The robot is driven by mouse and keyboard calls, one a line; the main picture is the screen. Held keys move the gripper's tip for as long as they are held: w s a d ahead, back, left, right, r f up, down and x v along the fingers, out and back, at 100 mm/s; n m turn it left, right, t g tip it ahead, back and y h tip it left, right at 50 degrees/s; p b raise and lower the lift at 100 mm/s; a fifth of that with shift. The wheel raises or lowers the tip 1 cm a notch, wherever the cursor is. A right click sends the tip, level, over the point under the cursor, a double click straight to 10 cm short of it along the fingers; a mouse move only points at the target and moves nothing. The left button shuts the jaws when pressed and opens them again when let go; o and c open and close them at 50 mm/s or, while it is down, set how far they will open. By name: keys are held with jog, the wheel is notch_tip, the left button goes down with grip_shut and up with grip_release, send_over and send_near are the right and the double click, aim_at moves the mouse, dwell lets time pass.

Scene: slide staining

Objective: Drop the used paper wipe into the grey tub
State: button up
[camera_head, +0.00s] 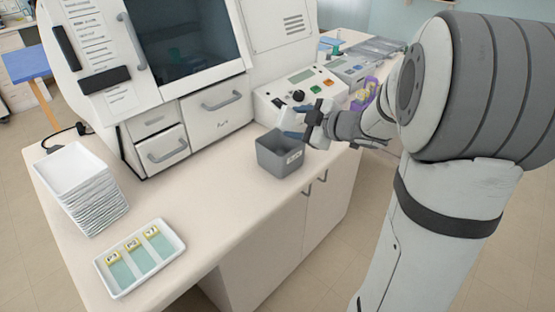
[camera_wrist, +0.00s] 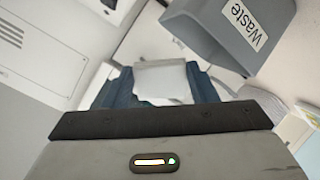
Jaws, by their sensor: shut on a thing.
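The grey tub (camera_head: 279,157) stands on the counter near its front edge, in front of the white machine. In the wrist view the tub (camera_wrist: 215,35) shows at the upper right with a "Waste" label. My gripper (camera_head: 291,132) is above the counter at the tub's back right, close to its rim. In the wrist view my gripper (camera_wrist: 155,85) is shut on a white paper wipe (camera_wrist: 162,80), held between the blue fingers. The wipe shows beside the tub in that view, not inside it. In the head view the wipe is small and partly hidden by the gripper.
A white tray with several slides (camera_head: 166,268) lies at the counter's front left, beside a stack of white trays (camera_head: 68,167). A control box (camera_head: 290,98) stands behind the tub. A purple item (camera_head: 364,93) lies farther right. Counter left of the tub is clear.

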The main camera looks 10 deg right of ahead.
jog(key=o, duration=1.1)
jog(key=v, duration=0.7)
jog(key=shift+s+d+r, duration=0.2)
jog(key=shift+s, duration=0.1)
